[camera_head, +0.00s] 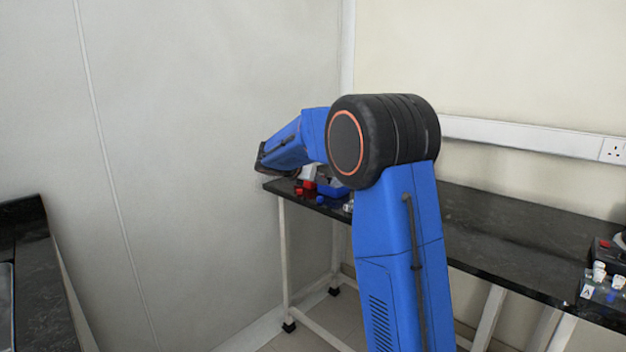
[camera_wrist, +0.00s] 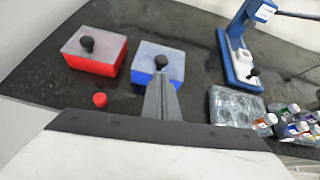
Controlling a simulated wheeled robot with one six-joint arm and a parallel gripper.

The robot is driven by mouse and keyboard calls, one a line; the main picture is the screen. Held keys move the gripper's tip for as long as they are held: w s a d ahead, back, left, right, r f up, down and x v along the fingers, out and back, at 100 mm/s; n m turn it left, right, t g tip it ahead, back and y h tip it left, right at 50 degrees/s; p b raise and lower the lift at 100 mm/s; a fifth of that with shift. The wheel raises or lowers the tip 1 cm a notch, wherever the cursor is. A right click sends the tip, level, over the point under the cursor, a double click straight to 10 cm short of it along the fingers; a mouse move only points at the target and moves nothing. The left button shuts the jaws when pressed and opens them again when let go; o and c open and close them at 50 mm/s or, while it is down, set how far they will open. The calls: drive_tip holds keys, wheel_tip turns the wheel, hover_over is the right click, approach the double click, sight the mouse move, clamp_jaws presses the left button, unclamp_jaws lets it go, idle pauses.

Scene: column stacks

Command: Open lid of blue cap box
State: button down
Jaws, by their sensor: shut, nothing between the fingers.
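The blue box (camera_wrist: 138,78) stands on the dark bench in the wrist view, with a pale lid (camera_wrist: 150,52) on top and a round black knob (camera_wrist: 161,61) on the lid. The lid lies on the box. My gripper (camera_wrist: 161,80) is shut and empty, its fingertips right below the knob in the picture. It overlaps the front of the box; I cannot tell whether it touches the knob. In the head view the blue box (camera_head: 331,190) shows partly behind my arm, and my gripper is hidden there.
A red box (camera_wrist: 93,65) with a similar lid and knob stands left of the blue one. A blue-white stand (camera_wrist: 235,60) and a clear rack (camera_wrist: 235,105) with several capped vials are on the right.

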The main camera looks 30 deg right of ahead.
drive_tip(key=shift+w+d+f, duration=0.2)
drive_tip(key=shift+d+f, duration=0.15)
drive_tip(key=shift+d, duration=0.2)
drive_tip(key=shift+r, duration=0.1)
